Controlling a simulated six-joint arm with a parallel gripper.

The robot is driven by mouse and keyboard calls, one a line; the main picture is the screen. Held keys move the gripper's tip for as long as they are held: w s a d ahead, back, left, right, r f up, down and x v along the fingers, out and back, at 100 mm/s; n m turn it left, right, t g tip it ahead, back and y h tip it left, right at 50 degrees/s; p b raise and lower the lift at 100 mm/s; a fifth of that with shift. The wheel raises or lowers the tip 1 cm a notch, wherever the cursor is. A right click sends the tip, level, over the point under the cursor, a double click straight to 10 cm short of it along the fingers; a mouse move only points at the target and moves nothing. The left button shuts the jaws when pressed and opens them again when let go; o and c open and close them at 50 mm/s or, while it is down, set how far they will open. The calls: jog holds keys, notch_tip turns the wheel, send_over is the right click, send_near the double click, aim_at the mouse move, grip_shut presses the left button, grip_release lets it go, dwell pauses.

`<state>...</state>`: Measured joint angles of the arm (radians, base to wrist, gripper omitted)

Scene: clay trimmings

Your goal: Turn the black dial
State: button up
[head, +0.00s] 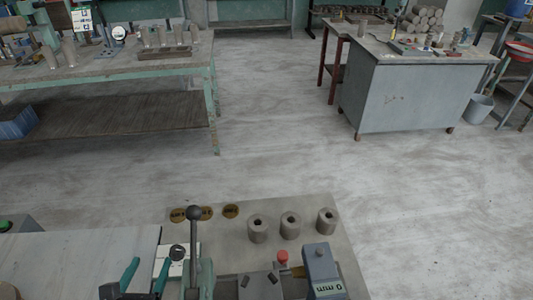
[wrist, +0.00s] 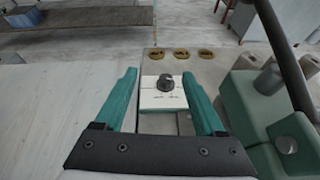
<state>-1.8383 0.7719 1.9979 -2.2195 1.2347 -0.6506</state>
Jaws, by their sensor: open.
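The black dial (wrist: 165,82) sits on a small white plate (wrist: 162,99) with dark markings. In the wrist view it appears between my two teal fingertips, clear of both. The dial also shows in the head view (head: 178,252), just right of my fingers. My gripper (wrist: 160,73) is open and empty, with one finger to each side of the dial in the wrist view. In the head view my gripper (head: 150,266) is at the lower left, beside the plate. I cannot tell how far the fingertips are above the plate.
A lever with a dark ball knob (head: 194,213) stands just right of the dial. A green machine body (wrist: 250,100) is also to the right. Several brass discs (head: 231,211) and grey clay cylinders (head: 290,224) lie behind. A red button (head: 282,257) is further right.

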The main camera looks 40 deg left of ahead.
send_near(175, 250)
jog(key=shift+n, duration=0.3)
jog(key=x, duration=1)
jog(key=shift+w+a, duration=0.1)
jog(key=shift+w, duration=0.05)
grip_shut()
